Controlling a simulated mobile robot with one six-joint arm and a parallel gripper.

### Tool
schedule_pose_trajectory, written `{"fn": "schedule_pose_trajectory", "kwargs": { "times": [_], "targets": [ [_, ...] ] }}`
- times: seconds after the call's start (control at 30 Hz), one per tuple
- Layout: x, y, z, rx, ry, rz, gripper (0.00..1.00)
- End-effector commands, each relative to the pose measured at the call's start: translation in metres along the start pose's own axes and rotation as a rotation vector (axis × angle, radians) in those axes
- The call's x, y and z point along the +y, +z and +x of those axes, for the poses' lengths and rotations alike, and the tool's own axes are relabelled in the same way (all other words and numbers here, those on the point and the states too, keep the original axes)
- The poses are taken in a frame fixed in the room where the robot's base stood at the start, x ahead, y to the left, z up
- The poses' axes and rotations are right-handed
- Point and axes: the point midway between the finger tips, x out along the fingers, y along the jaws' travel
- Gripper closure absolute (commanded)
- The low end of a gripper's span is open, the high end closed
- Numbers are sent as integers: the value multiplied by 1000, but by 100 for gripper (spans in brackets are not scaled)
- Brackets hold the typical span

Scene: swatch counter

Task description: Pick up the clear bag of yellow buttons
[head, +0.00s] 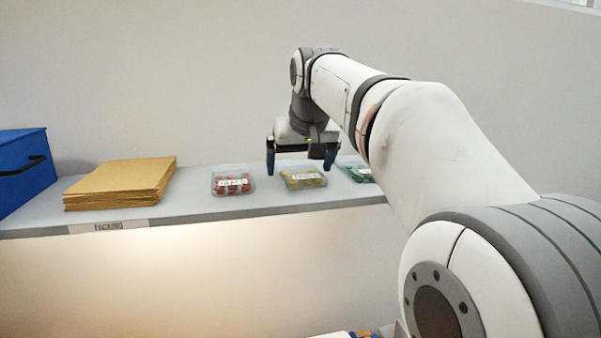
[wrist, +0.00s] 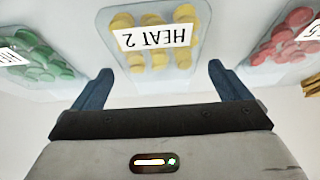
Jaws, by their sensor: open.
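The clear bag of yellow buttons (head: 303,178) lies on the shelf, between a bag of red buttons and a bag of green buttons. In the wrist view the yellow bag (wrist: 154,42) carries a white label reading "HEAT 2", upside down. My gripper (head: 300,168) is open above the yellow bag in the head view. In the wrist view my gripper (wrist: 155,80) has its two blue fingers spread wide, one toward each side of the bag's near end. Nothing is between the fingers' pads that I can see gripped.
The red bag (head: 233,181) is left of the yellow bag. The green bag (head: 357,171) is to its right, partly hidden by my arm. A stack of brown envelopes (head: 120,183) and a blue box (head: 22,170) stand farther left on the grey shelf (head: 180,211).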

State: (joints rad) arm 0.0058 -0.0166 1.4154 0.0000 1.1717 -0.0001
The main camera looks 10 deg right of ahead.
Motion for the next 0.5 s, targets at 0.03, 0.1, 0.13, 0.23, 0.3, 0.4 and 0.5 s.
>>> {"fn": "schedule_pose_trajectory", "kwargs": {
  "times": [0.03,0.1,0.13,0.23,0.3,0.4,0.5],
  "targets": [
    [0,0,1,0,0,0,4],
    [0,0,1,0,0,0,4],
    [0,0,1,0,0,-1,4],
    [-1,0,1,0,-1,-1,9],
    [-1,0,0,0,-1,-1,15],
    [-1,0,0,0,-1,-1,23],
    [-1,0,0,0,-1,-1,31]
  ]
}}
